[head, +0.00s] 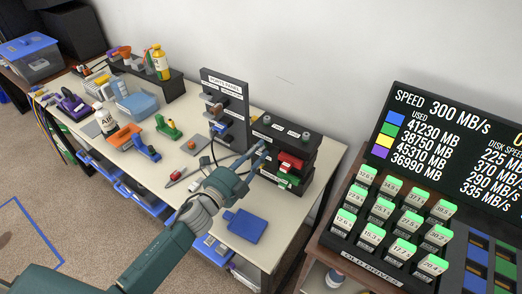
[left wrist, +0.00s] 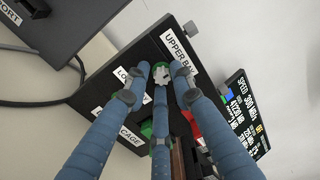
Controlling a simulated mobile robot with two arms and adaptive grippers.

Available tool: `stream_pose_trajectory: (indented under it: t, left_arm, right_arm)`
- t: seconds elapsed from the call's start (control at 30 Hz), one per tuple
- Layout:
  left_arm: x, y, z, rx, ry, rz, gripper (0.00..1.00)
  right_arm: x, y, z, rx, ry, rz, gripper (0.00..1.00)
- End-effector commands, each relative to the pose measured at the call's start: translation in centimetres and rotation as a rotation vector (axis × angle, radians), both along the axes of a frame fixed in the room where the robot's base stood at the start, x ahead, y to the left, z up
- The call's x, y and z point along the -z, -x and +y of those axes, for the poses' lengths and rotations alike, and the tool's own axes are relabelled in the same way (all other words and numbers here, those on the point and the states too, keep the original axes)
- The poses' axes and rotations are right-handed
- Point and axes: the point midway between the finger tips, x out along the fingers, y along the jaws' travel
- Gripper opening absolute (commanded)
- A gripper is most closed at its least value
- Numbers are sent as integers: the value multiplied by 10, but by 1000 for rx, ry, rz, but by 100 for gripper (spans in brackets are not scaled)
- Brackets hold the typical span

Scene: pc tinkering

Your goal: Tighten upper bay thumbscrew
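The dark drive cage (head: 310,147) stands at the right end of the workbench and holds red and green drives. In the left wrist view its face carries an "UPPER BAY" label (left wrist: 180,45). A small grey and green thumbscrew (left wrist: 160,72) sits beside that label. My left gripper (head: 257,156) reaches the cage from the left. In the left wrist view its three blue fingers (left wrist: 161,82) converge around the thumbscrew, with the middle fingertip partly covering it. I cannot tell whether they press on it. My right gripper is not in view.
A ports panel (head: 225,105) with cables stands left of the cage. Tools and a blue pad (head: 246,225) lie on the workbench (head: 190,167). A rack of green-topped old drives (head: 385,220) and a speed display (head: 450,135) stand to the right.

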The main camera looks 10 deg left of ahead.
Motion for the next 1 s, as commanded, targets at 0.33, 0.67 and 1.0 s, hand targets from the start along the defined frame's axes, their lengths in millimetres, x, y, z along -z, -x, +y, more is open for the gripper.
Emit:
stream_pose_trajectory:
  t: [0.33, 0.67, 1.0]
  left_arm:
    - [-2, 3, 1, 1, 8, 2, 30]
    - [-2, 39, 13, 1, 9, 3, 30]
    - [-2, 57, 20, 1, 10, 2, 30]
  right_arm:
    - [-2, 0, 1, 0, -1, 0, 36]
    - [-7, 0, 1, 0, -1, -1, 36]
    - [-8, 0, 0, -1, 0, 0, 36]
